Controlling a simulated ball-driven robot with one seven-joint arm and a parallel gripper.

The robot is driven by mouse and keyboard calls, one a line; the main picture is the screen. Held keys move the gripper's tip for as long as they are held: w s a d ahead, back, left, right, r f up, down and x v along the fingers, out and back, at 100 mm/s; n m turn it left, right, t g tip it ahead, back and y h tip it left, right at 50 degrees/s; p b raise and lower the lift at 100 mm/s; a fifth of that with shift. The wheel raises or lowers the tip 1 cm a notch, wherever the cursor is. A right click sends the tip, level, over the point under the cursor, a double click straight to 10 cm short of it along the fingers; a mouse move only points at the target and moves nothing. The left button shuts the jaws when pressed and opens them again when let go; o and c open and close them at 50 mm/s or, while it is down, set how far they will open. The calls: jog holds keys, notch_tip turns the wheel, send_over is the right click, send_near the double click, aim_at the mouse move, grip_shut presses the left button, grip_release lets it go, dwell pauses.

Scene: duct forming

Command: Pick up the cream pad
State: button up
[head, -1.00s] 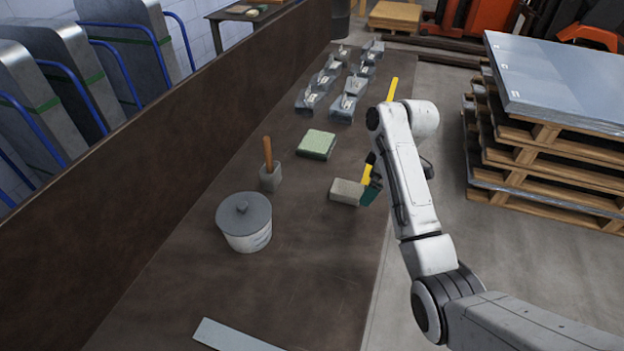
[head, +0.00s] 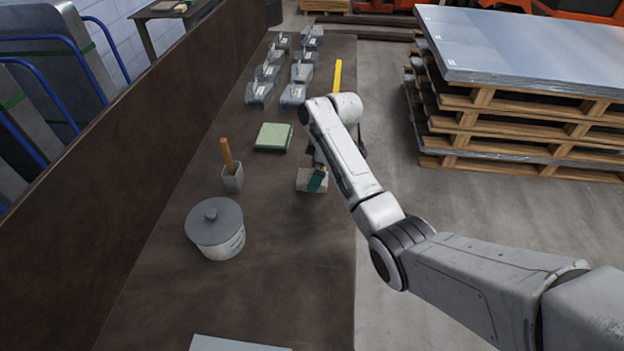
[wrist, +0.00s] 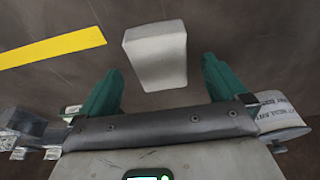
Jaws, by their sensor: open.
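The cream pad (head: 312,180) is a pale block lying on the dark bench top near its right edge, partly hidden by my gripper in the head view. In the wrist view the pad (wrist: 156,55) lies just beyond the fingertips, about midway between them. My gripper (wrist: 158,80) has two green fingers spread wide with nothing between them.
A green-topped pad (head: 273,137), a wooden-handled tool in a grey holder (head: 232,178) and a lidded tub (head: 215,228) stand to the left. Several metal fittings (head: 292,94) and a yellow strip (head: 337,77) lie farther back. The front bench area is mostly clear.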

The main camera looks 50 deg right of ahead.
jog(key=shift+x, duration=1.35)
jog(key=shift+c, duration=0.3)
jog(key=c, duration=1)
